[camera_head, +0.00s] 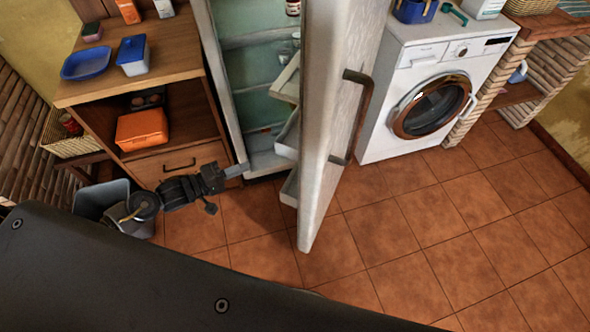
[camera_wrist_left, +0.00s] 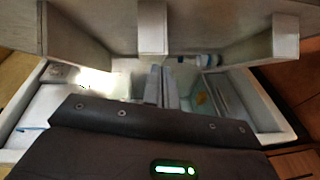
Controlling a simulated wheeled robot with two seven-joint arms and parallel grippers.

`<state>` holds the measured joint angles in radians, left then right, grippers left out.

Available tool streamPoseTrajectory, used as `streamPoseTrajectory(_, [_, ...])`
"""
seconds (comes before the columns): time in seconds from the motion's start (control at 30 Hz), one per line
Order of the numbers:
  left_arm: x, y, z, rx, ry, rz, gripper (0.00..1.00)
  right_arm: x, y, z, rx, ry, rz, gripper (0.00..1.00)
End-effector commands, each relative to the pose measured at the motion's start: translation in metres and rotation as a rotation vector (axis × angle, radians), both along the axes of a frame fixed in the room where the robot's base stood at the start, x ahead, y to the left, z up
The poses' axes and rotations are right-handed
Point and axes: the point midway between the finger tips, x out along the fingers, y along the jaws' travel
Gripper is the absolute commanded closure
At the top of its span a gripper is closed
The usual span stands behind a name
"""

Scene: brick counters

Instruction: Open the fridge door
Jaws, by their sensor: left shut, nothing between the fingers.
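The fridge door (camera_head: 335,110) stands open, swung out toward me, with its dark curved handle (camera_head: 363,120) on the right-hand face. The fridge interior (camera_head: 250,65) shows pale shelves to the left of the door. My left gripper (camera_head: 238,171) is shut and empty, low at the fridge opening, left of the door and apart from the handle. In the left wrist view its fingers (camera_wrist_left: 161,86) point in between the door's bins (camera_wrist_left: 152,28) and the fridge inside. My right gripper is not in view.
A wooden cabinet (camera_head: 185,48) with a blue tray (camera_head: 87,63) and boxes stands left of the fridge. A grey bin (camera_head: 95,200) is beside my left arm. A washing machine (camera_head: 410,70) stands right of the door. Tiled floor (camera_head: 440,230) is clear at the right.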

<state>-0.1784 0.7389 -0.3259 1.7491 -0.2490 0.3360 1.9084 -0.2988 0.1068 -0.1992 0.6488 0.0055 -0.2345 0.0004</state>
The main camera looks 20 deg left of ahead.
Motion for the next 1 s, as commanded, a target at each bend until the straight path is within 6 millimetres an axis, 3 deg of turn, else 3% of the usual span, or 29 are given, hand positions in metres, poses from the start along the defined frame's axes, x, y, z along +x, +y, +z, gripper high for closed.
streamPoseTrajectory(0.1, [-0.012, -0.019, 0.03, -0.124, 0.037, -0.105, 1.0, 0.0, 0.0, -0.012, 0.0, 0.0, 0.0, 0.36])
streamPoseTrajectory(0.2, [-0.019, -0.028, 0.045, -0.177, 0.061, -0.151, 1.0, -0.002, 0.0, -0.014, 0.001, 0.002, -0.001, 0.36])
streamPoseTrajectory(0.43, [-0.019, -0.033, 0.051, -0.196, 0.071, -0.163, 1.0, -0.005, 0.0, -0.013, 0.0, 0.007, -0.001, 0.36])
streamPoseTrajectory(0.67, [0.0, -0.058, 0.053, -0.199, 0.068, -0.162, 1.0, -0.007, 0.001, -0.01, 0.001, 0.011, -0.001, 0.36])
streamPoseTrajectory(1.0, [0.041, -0.113, 0.052, -0.197, 0.068, -0.162, 1.0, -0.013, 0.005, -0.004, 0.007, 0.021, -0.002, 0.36])
